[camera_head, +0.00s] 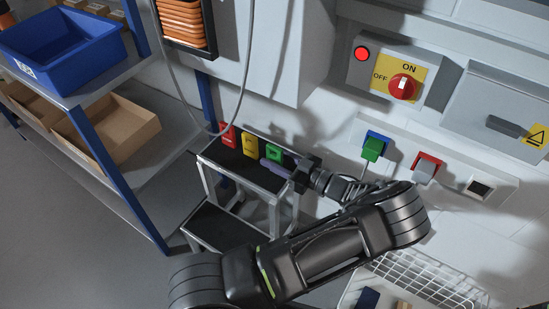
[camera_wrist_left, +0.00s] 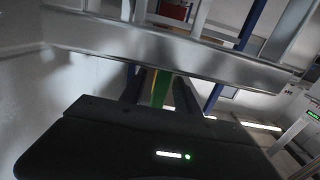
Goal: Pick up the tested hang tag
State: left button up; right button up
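Three hang tags stand in a row on the black top of a small step stand: a red tag (camera_head: 228,135), a yellow tag (camera_head: 250,145) and a green tag (camera_head: 273,153). Their print is too small to read. My left gripper (camera_head: 275,164) is at the right end of the row, close to the green tag. In the left wrist view the green tag (camera_wrist_left: 161,88) shows in the gap between my two dark fingers, which are apart. I cannot tell whether either finger touches it. My right gripper is not in view.
The step stand (camera_head: 208,160) has a metal frame close to the grey cabinet. A hanging cable (camera_head: 243,95) passes near the tags. A shelf with a blue bin (camera_head: 65,45) is at left. A switch panel (camera_head: 400,80) and a wire basket (camera_head: 430,275) are at right.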

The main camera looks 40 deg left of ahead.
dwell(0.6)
pick_arm(q)
grip_shut()
dwell(0.4)
